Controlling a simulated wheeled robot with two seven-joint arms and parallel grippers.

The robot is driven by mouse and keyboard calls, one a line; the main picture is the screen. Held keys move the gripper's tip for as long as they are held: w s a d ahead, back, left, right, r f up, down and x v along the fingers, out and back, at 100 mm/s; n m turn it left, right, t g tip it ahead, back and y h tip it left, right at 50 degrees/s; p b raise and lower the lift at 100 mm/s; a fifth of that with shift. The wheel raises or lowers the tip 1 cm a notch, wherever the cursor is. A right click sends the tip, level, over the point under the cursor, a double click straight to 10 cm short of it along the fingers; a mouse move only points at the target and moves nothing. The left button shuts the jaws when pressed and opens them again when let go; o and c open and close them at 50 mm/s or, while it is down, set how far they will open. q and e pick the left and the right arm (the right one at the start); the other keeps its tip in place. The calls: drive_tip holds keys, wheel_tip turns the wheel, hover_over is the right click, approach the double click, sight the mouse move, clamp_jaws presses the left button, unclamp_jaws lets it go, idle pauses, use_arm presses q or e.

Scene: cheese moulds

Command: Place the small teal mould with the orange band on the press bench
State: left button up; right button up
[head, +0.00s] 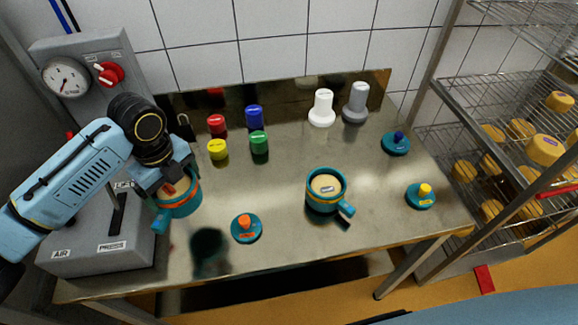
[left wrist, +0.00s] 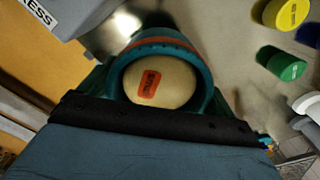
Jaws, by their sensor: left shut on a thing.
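A teal mould with an orange band (head: 180,200) hangs in my left gripper (head: 163,180) at the left of the bench, beside the press. My left gripper is shut on it; the fingertips are partly hidden. A dark shadow lies on the bench apart from the mould, so it seems raised. In the left wrist view the mould (left wrist: 158,48) shows pale cheese with an orange label. A second teal banded mould (head: 326,204) with cheese and a pale label stands mid-bench. The steel bench (head: 290,225) carries it. My right gripper is not in view.
A grey press (head: 95,262) with gauge stands at left. Lids with orange (head: 246,229), yellow (head: 421,196) and blue (head: 396,144) knobs lie on the bench. Several coloured pots, such as the green one (head: 259,143), and white (head: 322,108) and grey items stand behind. Cheese racks are right.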

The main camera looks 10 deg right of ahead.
use_arm(q)
wheel_tip(320, 180, down, 10)
drive_tip(key=shift+b, duration=0.3)
idle(0.4)
drive_tip(key=shift+f, duration=0.2)
drive_tip(key=o, duration=0.7)
drive_tip(key=shift+o, duration=0.3)
wheel_tip(320, 180, up, 12)
drive_tip(key=shift+r+p, duration=0.2)
drive_tip(key=shift+p, duration=0.25)
drive_tip(key=shift+f, duration=0.1)
